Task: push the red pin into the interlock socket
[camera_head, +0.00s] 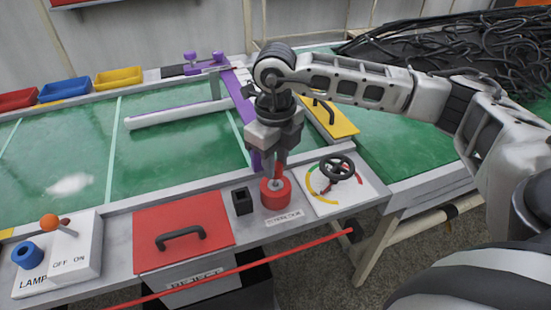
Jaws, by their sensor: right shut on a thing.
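My right gripper (277,168) comes down from above at the front edge panel, with its fingers closed and pointing down. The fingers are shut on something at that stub. I cannot tell whether it is the red pin, as the fingers cover most of it. A small black square block with a dark opening (242,201) stands just left of the red piece and may be the interlock socket. My left gripper is out of view.
A black handwheel (335,167) on a coloured dial plate stands close on the right. A red lid (183,233) with a black handle is on the left, then a LAMP switch box (72,255). A red bar (250,266) crosses in front.

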